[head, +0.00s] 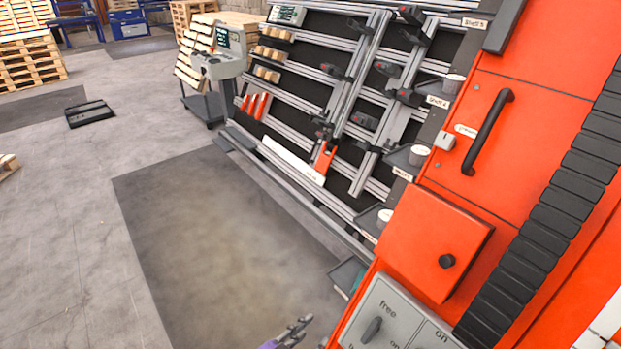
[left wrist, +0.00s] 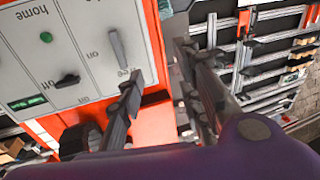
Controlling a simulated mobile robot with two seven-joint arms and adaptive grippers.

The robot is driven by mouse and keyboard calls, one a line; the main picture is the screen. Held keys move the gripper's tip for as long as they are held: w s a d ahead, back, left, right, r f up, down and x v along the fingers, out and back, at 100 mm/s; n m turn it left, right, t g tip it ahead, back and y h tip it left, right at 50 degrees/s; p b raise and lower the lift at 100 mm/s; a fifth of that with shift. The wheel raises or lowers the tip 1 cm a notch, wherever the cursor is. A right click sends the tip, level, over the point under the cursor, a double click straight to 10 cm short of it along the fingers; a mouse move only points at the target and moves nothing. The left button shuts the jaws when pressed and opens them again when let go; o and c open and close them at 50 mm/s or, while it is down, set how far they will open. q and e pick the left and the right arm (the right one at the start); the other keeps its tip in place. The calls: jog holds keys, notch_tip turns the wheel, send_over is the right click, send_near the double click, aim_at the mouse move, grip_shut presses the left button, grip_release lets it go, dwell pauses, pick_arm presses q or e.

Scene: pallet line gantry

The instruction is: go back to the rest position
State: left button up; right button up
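My left gripper (head: 290,335) shows only in part at the bottom edge of the head view, left of the grey control panel (head: 398,310) on the orange machine. In the left wrist view, the left gripper (left wrist: 162,100) has its dark fingers apart with nothing between them. The grey panel (left wrist: 75,50) is behind the left finger there, with a dark lever (left wrist: 118,48) labelled "free", a black knob (left wrist: 67,81) and a green button (left wrist: 46,38). The fingers appear apart from the controls, though the exact distance cannot be told. My right gripper is in neither view.
The orange machine (head: 440,240) with a black handle (head: 488,132) fills the right side. A slanted rail frame (head: 300,165) holds clamps and wooden blocks. A dark mat (head: 220,235) leaves clear floor at left. Pallets (head: 30,62) stand far back.

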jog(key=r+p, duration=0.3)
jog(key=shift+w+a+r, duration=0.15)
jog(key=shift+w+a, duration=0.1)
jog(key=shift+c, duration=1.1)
pick_arm(q)
jog(key=s+a+f+n+g+y, duration=0.1)
jog(key=s+a+f+n+y, duration=0.2)
jog(key=s+a, duration=0.6)
jog(key=s+a+f+n+y, duration=0.4)
jog(key=s+a+f, duration=0.2)
jog(key=s+a, duration=0.4)
jog(key=s, duration=0.3)
jog(key=shift+s+a+n+g, duration=0.2)
jog(key=shift+s+n+g, duration=0.1)
jog(key=shift+n+g, duration=0.1)
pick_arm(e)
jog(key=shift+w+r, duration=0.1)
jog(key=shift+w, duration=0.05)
